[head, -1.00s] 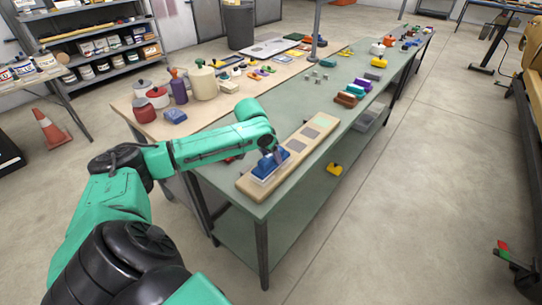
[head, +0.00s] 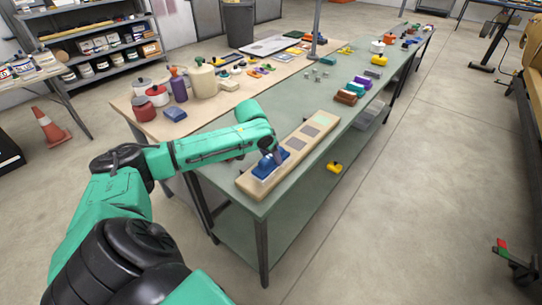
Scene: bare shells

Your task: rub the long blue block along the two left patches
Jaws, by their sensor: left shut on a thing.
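The long blue block (head: 268,168) sits at the near left end of the long wooden board (head: 247,184), with a pale layer under it. My left gripper (head: 277,154) is shut on the block from above. The block appears to rest on the board, and its underside is hidden. Square patches lie in a row along the board: a grey one (head: 293,145) close to the block, a grey one (head: 309,131) in the middle and one (head: 325,118) at the far end. Anything under the block is hidden. My right gripper is not in view.
The board lies on a green table (head: 225,183). Coloured blocks (head: 346,97) stand beyond its far end. A blue block (head: 175,114), a red jar (head: 144,108) and a purple bottle (head: 178,85) stand on the wooden table to the left.

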